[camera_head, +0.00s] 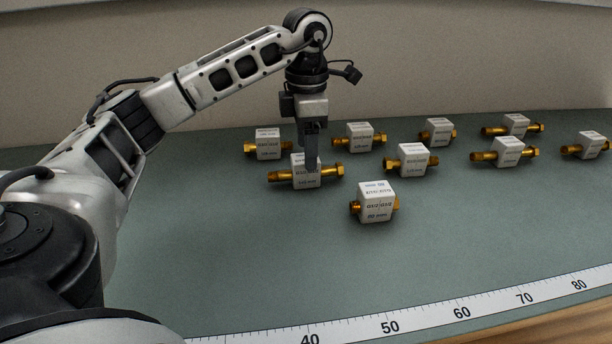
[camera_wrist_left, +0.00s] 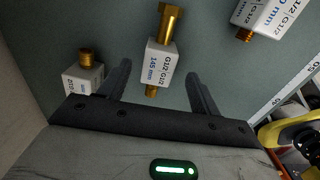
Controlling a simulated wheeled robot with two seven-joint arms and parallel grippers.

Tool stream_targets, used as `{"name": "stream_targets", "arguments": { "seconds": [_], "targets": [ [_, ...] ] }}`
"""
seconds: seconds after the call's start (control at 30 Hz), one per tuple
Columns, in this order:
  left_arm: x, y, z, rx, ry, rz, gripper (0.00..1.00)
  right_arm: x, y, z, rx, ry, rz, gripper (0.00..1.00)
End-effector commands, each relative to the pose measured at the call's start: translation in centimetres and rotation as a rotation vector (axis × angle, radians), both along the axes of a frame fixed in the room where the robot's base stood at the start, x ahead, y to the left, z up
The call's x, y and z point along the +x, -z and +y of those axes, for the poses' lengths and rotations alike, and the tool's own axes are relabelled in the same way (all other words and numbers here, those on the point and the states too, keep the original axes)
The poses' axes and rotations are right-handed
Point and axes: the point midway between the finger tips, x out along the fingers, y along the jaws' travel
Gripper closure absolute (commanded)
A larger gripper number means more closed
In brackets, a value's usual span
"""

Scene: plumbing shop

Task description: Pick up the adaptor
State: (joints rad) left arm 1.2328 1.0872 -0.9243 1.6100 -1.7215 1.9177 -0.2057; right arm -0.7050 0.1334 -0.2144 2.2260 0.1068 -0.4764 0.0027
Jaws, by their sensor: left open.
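Several brass adaptors, each with a white labelled block around its middle, lie on the green-grey bench. My left gripper (camera_head: 311,160) points down at a long adaptor (camera_head: 280,177) at the left of the group. In the left wrist view this adaptor (camera_wrist_left: 161,58) has a label that seems to read 145 mm. It lies between the two open fingers of the left gripper (camera_wrist_left: 158,85), apart from both. Whether the fingertips reach down beside its block I cannot tell. My right gripper is in neither view.
A shorter 80 mm adaptor (camera_head: 376,203) lies in front, and another adaptor (camera_head: 268,144) lies close behind the gripper. More adaptors (camera_head: 411,160) spread to the right. A white ruler strip (camera_head: 430,317) runs along the front edge. The front left of the bench is clear.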

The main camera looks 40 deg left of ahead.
Motion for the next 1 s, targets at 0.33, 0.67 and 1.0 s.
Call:
{"name": "stream_targets", "arguments": {
  "seconds": [0.33,0.67,1.0],
  "targets": [
    [-0.1,3.7,0.3,0.001,0.0,0.004,0.36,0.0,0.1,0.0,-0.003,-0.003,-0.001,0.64],
    [-0.1,5.8,0.2,0.001,0.001,-0.001,0.36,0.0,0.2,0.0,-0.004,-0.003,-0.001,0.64],
    [-0.1,5.8,0.2,0.0,0.0,0.0,0.89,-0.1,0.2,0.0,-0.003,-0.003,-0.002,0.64]
  ]
}}
